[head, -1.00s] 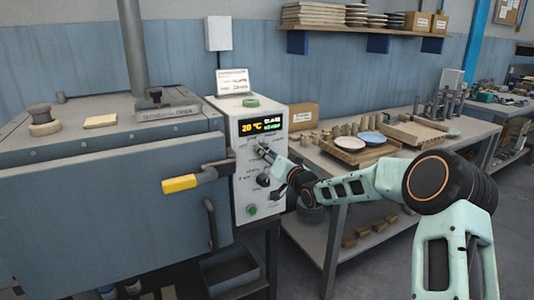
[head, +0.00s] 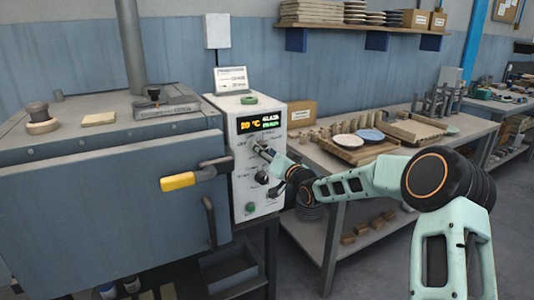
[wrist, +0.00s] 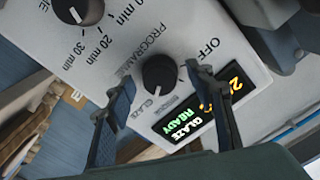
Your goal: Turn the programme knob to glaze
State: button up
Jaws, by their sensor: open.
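The programme knob (wrist: 160,76) is a round black knob on the white control panel (wrist: 215,20) in the wrist view. Its light pointer mark seems to face the GLAZE label, but is small. The panel's display (wrist: 185,125) reads GLAZE and READY. My gripper (wrist: 160,78) is open, with one finger on each side of the knob; a gap shows between each finger and the knob.
A second black knob (wrist: 80,10) with minute marks is beside the programme knob in the wrist view. A yellow-ended door handle (head: 180,181) sticks out left of the panel. A green button (head: 250,206) is low on the box. A workbench (head: 330,172) stands to the right.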

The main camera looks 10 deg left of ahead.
jog(key=v, duration=1.2)
